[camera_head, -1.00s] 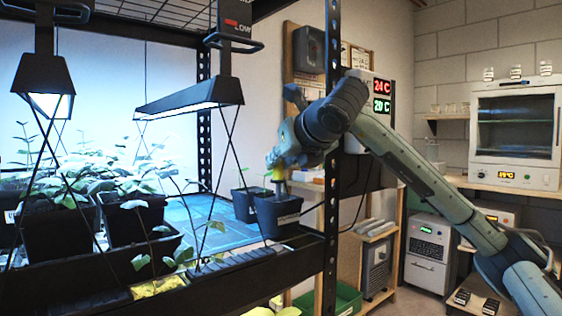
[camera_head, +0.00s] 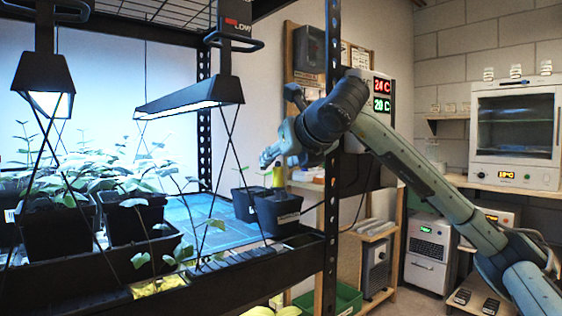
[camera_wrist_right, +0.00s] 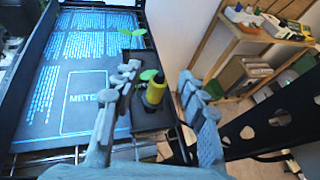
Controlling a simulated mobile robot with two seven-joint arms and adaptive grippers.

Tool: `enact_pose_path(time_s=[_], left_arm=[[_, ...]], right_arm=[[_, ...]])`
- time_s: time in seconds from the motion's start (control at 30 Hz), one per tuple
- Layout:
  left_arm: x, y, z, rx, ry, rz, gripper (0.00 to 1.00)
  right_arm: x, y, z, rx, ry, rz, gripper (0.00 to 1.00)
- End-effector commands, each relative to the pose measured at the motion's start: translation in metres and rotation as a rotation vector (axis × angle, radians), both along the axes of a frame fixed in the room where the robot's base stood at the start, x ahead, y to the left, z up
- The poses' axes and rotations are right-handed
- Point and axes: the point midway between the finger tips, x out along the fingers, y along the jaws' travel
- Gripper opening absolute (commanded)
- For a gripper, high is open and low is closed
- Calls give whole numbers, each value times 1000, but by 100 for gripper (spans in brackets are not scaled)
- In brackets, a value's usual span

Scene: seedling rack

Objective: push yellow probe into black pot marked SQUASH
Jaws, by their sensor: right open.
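The yellow probe (camera_head: 278,177) stands upright in the front black pot (camera_head: 276,216), its yellow body reaching down to about the rim. The pot has a pale label too small to read. In the right wrist view the probe (camera_wrist_right: 155,94) has a dark top and stands beside green leaves in the black pot (camera_wrist_right: 148,120). My right gripper (camera_wrist_right: 159,74) is open, with one finger on each side of the probe and gaps showing. In the head view my right gripper (camera_head: 270,156) is just above and behind the probe. My left gripper is not in view.
A second black pot (camera_head: 244,204) stands close behind. The rack post (camera_head: 331,200) is right of the pots, and a lamp (camera_head: 188,98) hangs above left. Plants in larger black pots (camera_head: 50,232) crowd the left. The blue-lit mat (camera_head: 200,212) has free room.

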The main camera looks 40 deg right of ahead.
Motion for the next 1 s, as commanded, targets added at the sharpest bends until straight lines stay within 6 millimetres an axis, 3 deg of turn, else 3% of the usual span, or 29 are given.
enact_pose_path(time_s=[0.17, 0.4, 0.6, 1.0], left_arm=[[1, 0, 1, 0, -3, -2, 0], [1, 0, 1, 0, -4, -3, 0], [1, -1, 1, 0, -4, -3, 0], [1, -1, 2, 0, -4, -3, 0]], right_arm=[[-20, 5, 10, -1, -5, 1, 43], [-66, 16, 30, -3, -7, 0, 43], [-95, 23, 42, -1, -5, 1, 43], [-107, 26, 46, 0, -2, 0, 43]])
